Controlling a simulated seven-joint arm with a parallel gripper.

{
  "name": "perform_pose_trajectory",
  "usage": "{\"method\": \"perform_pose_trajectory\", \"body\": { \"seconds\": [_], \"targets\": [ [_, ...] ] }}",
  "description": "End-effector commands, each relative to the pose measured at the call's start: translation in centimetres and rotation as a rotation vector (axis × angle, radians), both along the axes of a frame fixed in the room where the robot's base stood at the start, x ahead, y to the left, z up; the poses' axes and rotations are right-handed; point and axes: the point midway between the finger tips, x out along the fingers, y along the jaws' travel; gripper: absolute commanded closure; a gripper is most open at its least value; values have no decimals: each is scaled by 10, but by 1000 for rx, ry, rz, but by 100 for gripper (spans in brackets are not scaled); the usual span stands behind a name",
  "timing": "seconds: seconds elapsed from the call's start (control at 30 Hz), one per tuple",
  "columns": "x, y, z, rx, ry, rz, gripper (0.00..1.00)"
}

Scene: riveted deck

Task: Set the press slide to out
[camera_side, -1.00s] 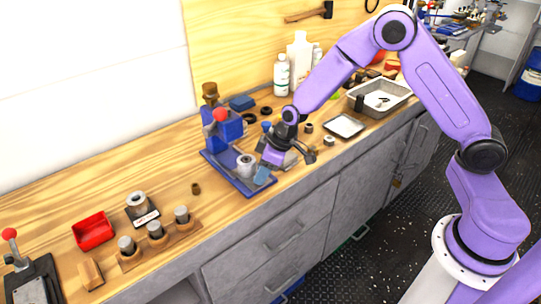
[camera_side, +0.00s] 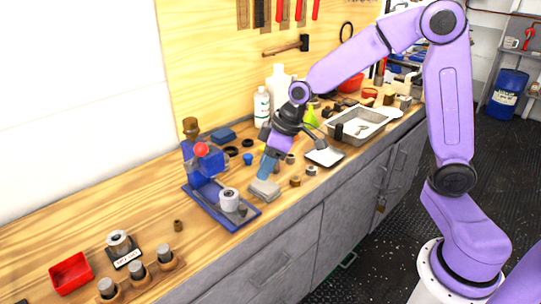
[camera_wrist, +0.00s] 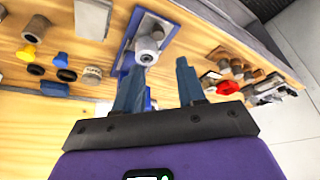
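The blue press (camera_side: 205,165) stands on the wooden bench, with a red ball on its lever. Its blue base plate (camera_side: 247,219) reaches toward the bench's front edge. A pale round workpiece (camera_side: 229,196) with a hole sits on the plate, in front of the press column. A small dark part shows beside it, likely the slide's front end. In the wrist view the workpiece (camera_wrist: 147,45) lies just beyond the left finger. My gripper (camera_side: 266,169) is to the right of the press, above the bench. In the wrist view my gripper (camera_wrist: 160,88) has its fingers apart with nothing between them.
A red bin (camera_side: 70,273) and a wooden rack (camera_side: 150,280) of cylinders are at left. Bottles stand behind.

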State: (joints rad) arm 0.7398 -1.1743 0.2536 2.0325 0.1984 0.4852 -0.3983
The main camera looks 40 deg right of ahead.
Motion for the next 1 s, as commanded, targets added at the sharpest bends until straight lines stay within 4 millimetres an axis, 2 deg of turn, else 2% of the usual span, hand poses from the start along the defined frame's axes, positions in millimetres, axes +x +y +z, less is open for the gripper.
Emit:
{"method": "perform_pose_trajectory", "body": {
  "seconds": [0.2,0.7,0.77,0.87,1.0],
  "targets": [
    [-6,-5,20,0,-2,1,60],
    [-12,-4,24,-2,5,8,60],
    [-23,0,24,-5,16,25,60],
    [-54,9,26,-22,48,74,60],
    [-120,17,27,-65,109,171,60]
  ]
}}
